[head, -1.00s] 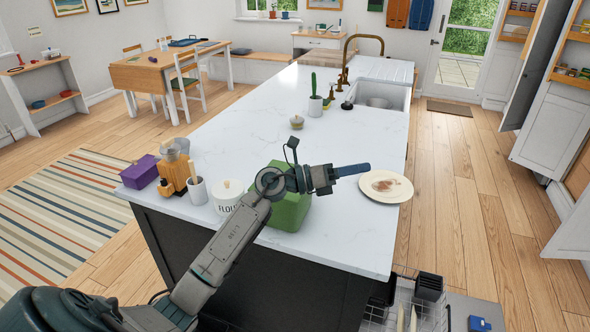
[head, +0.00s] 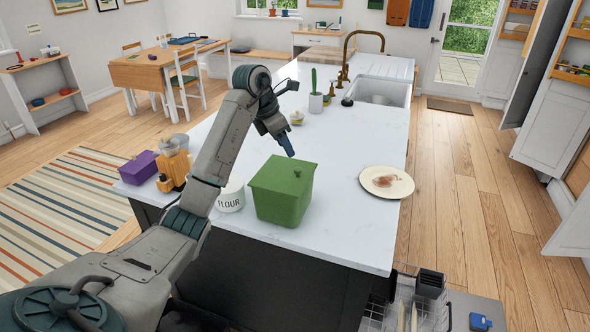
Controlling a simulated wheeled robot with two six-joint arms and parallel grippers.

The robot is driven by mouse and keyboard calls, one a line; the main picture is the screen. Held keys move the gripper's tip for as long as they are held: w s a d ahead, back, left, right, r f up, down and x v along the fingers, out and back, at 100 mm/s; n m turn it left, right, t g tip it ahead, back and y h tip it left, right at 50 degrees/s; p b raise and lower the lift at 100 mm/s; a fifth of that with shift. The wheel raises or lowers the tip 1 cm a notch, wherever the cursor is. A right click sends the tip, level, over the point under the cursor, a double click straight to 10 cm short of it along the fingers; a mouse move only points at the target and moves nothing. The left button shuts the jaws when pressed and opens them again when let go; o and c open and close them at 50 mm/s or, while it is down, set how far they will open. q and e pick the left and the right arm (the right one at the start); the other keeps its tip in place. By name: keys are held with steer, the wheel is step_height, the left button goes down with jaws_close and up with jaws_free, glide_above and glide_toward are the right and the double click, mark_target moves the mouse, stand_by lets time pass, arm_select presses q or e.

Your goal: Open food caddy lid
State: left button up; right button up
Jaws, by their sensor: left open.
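The green food caddy (head: 282,204) stands upright on the near end of the white island. Its green lid (head: 284,172) is closed on top, with a small knob (head: 297,173) toward the right side. My left gripper (head: 288,151) is above and just behind the lid's far edge, pointing down and to the right. It looks apart from the lid, though the exact gap is hard to tell. The fingers are seen edge-on and hold nothing visible. My right gripper is out of view.
A white flour canister (head: 231,196) stands left of the caddy, partly behind my arm. An orange appliance (head: 174,165) and a purple box (head: 139,168) are farther left. A plate with food scraps (head: 386,183) lies to the right. The worktop (head: 345,225) right of the caddy is clear.

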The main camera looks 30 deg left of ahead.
mark_target(298, 169)
arm_select(q)
steer(key=b+x, duration=0.2)
steer(key=x, duration=0.4)
steer(key=shift+d, duration=0.1)
steer(key=shift+w+d+f, duration=0.1)
steer(key=shift+w+f, duration=0.1)
steer(key=shift+f, duration=0.05)
steer(key=shift+p+x, duration=0.4)
steer(key=shift+x, duration=0.5)
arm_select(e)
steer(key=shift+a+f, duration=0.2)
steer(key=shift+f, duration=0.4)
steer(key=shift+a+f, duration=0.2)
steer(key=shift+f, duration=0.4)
arm_select(q)
steer(key=shift+f, duration=0.1)
jaws_close()
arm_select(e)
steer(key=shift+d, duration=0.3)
